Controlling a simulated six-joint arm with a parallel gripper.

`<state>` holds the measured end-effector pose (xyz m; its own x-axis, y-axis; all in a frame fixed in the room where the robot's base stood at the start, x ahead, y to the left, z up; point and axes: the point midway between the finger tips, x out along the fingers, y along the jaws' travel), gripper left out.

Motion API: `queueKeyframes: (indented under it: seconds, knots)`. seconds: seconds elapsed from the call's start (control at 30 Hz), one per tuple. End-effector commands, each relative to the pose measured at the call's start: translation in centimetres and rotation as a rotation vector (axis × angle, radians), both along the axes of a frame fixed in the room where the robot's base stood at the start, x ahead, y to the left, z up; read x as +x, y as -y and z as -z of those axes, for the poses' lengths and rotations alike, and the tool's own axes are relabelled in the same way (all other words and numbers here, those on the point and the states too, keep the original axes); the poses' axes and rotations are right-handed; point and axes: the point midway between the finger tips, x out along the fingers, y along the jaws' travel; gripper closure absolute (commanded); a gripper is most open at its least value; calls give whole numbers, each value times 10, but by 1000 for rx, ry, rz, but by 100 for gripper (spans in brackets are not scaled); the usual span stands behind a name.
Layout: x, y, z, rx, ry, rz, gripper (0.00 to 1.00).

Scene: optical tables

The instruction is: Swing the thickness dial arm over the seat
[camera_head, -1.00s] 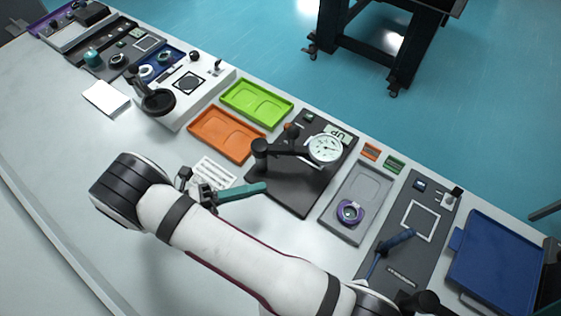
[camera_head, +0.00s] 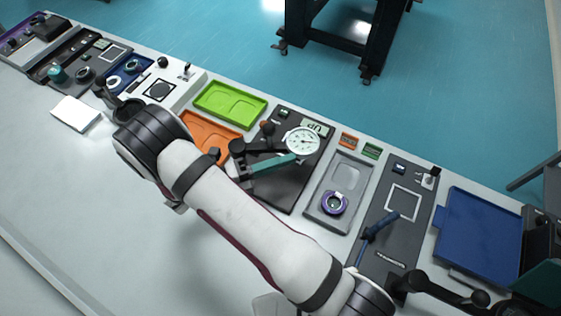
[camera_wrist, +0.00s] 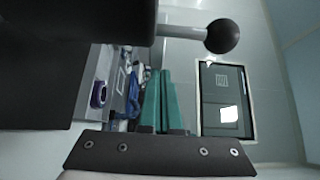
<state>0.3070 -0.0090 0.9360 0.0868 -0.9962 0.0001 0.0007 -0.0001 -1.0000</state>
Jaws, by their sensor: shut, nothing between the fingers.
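The thickness dial (camera_head: 303,141) is a round white gauge on a black arm, over the upper right of a dark base plate (camera_head: 284,197). A black post (camera_head: 237,148) stands at the arm's left end. My gripper (camera_head: 292,158), with teal fingers, is shut and empty. It lies across the plate just below the dial arm in the head view; whether it touches the arm is unclear. In the wrist view my gripper (camera_wrist: 165,75) points past a large dark cylinder and a rod ending in a black ball (camera_wrist: 223,36). I cannot make out the seat.
An orange tray (camera_head: 190,123) and a green tray (camera_head: 231,104) lie left of the plate. A grey tray with a purple ring (camera_head: 334,203) lies on its right. A blue tray (camera_head: 480,235) is farther right. Bare white table is in front.

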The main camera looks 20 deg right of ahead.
Motion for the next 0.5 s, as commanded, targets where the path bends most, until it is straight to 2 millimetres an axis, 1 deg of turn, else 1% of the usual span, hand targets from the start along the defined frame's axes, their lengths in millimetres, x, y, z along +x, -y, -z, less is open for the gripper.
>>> queueKeyframes:
  seconds: [0.07,0.13,0.3,0.33,0.4,0.5]
  knots:
    - [0,0,0,0,0,-3,100]
    - [4,4,0,-2,-3,-45,100]
    - [27,19,0,-3,-5,-289,100]
    - [32,21,0,-1,-5,-312,100]
    - [39,22,0,2,-1,-319,100]
    - [42,23,0,1,0,-318,100]
